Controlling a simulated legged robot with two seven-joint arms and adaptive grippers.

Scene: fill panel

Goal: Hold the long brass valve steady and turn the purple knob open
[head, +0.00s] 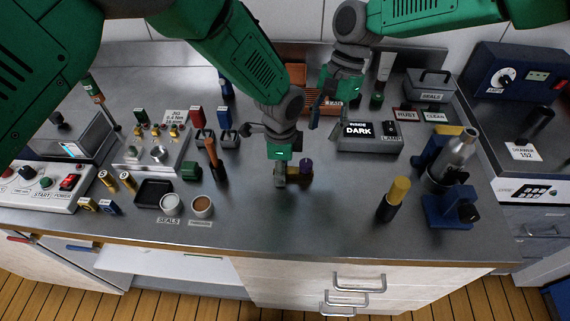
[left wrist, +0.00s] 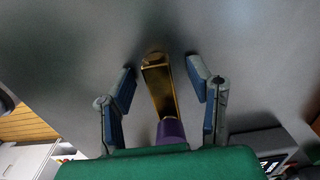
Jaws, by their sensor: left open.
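The long brass valve (head: 294,178) lies on the steel worktop near the middle of the head view, partly hidden by my left gripper (head: 279,180). Its purple knob (head: 306,165) shows just right of that gripper. In the left wrist view, the brass body (left wrist: 160,88) lies between the spread fingers of my left gripper (left wrist: 161,75), with visible gaps on both sides. The purple knob (left wrist: 171,131) is near the palm, partly cut off by the green housing. My right gripper (head: 326,125) is open and empty, behind and right of the valve.
A black-and-yellow cylinder (head: 394,198) stands to the right, near a blue stand (head: 448,208). A grey box with a DARK display (head: 370,137) is behind right. A brown-handled tool (head: 214,158) and small cups (head: 202,206) are left. The worktop in front of the valve is clear.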

